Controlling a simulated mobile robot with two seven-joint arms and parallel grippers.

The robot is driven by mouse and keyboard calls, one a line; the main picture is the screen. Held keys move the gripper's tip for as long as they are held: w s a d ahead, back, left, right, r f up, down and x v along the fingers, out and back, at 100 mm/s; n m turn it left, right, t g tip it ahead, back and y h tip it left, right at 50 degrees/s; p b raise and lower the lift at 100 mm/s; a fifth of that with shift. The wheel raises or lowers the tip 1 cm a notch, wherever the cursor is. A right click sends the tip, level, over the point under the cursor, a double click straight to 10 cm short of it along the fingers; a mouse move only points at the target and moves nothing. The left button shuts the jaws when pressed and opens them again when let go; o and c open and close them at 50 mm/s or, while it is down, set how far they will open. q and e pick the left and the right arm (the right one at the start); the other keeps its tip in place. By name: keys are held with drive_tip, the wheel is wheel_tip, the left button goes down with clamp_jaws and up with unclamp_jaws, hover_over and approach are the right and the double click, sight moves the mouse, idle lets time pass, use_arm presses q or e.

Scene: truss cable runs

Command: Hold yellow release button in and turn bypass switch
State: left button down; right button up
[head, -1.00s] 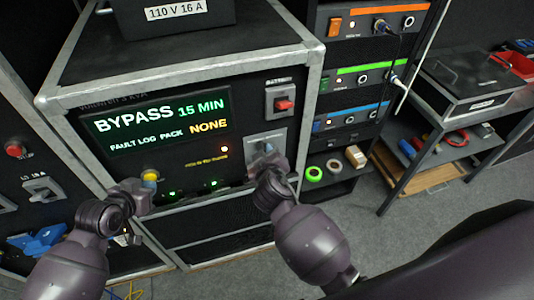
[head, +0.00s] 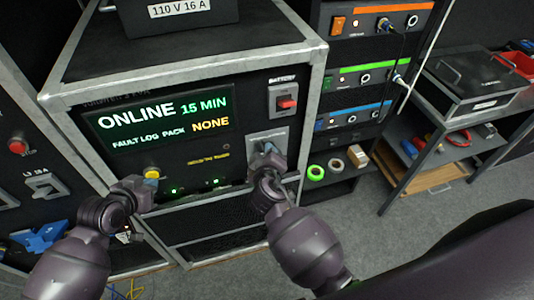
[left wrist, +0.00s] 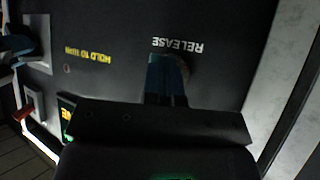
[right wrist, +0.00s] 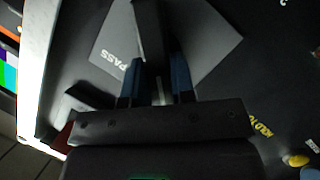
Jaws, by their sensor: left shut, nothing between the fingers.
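The yellow release button (head: 151,173) is on the black front panel, below the lit display. My left gripper (head: 147,184) is shut and empty, its tips at or just below the button. In the left wrist view its closed blue tips (left wrist: 168,75) are under the RELEASE lettering and hide the button. The bypass switch is on a grey plate (head: 265,138) at the panel's right; its dark handle shows in the right wrist view (right wrist: 149,35). My right gripper (right wrist: 156,90) has its fingers apart, on either side of the handle, with a light gap showing. Contact there is unclear.
The display (head: 160,120) reads ONLINE, 15 MIN, PACK NONE. A red battery switch (head: 287,102) is above the bypass plate. A rack with several units (head: 360,75) and a shelf with a metal case (head: 470,85) stand at the right.

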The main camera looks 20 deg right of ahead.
drive_tip(key=o, duration=0.4)
drive_tip(key=shift+d+r, duration=0.1)
drive_tip(key=shift+d, duration=0.05)
drive_tip(key=shift+o, duration=0.2)
drive_tip(key=shift+w, duration=0.25)
use_arm(q)
drive_tip(key=shift+w+f, duration=0.1)
drive_tip(key=shift+w, duration=0.05)
use_arm(e)
drive_tip(key=shift+s, duration=0.25)
drive_tip(key=shift+s+a, duration=0.2)
drive_tip(key=shift+s, duration=0.05)
drive_tip(key=v, duration=1.1)
drive_tip(key=shift+r, duration=0.2)
use_arm(q)
drive_tip(key=shift+s+p, duration=0.8)
drive_tip(key=shift+s, duration=0.15)
use_arm(e)
drive_tip(key=shift+r, duration=0.6)
